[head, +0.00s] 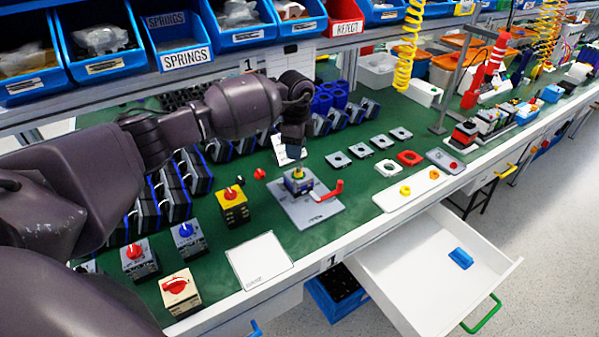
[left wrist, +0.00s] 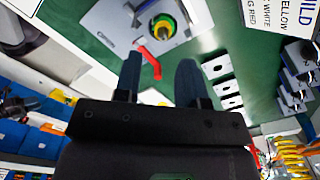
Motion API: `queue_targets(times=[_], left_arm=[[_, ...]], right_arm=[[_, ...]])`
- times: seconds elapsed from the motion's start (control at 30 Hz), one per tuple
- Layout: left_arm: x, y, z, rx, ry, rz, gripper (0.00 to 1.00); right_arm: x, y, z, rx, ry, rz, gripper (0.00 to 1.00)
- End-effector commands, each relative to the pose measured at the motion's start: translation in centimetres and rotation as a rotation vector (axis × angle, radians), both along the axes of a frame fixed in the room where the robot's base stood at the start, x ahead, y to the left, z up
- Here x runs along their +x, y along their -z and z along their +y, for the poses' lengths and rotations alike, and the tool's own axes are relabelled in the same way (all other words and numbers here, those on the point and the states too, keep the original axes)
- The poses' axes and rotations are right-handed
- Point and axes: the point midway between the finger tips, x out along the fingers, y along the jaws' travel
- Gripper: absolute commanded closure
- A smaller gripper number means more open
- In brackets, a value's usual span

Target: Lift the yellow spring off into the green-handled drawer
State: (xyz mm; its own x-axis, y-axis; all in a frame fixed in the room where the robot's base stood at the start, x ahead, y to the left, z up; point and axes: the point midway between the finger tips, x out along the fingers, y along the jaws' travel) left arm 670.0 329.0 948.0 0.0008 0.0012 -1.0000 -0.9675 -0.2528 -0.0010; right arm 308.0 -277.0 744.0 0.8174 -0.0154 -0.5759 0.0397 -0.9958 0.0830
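The yellow spring (head: 298,173) sits on a small switch body on a grey fixture plate (head: 318,210), below my left gripper. In the left wrist view the spring shows as a yellow ring (left wrist: 163,24) around a post, beyond the fingertips. My left gripper (head: 296,155) points down above the switch. In the left wrist view its two dark fingers (left wrist: 158,72) are apart, with nothing between them. The green-handled drawer (head: 400,283) stands pulled out at the front right; its green handle (head: 482,315) is at its outer edge. My right gripper is in neither view.
A red lever (head: 330,191) juts from the fixture to the right. Several switches stand left of it, including a yellow one (head: 233,206). A white square plate (head: 260,260) lies in front. The drawer holds a blue block (head: 461,258); most of its floor is free.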

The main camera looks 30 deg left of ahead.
Motion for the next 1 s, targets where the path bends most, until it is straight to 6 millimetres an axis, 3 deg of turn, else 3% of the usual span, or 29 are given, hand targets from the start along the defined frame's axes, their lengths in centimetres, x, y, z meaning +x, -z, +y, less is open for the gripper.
queue_targets(times=[0.1,0.37,0.67,0.93,1.0], left_arm=[[0.0,1.9,0.0,-0.001,0.001,0.002,0.63],[0.1,3.5,-0.2,-0.001,0.002,0.002,0.63],[0.4,7.4,-0.3,-0.002,0.002,0.003,0.63],[0.5,7.6,-0.3,-0.001,0.002,-0.001,0.63],[0.5,7.6,-0.3,-0.001,0.002,-0.001,0.72]], right_arm=[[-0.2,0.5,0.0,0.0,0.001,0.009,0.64],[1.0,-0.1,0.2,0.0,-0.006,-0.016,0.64],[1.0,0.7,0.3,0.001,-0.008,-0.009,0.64],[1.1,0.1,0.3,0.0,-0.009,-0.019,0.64],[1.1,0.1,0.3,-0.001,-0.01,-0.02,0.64]])
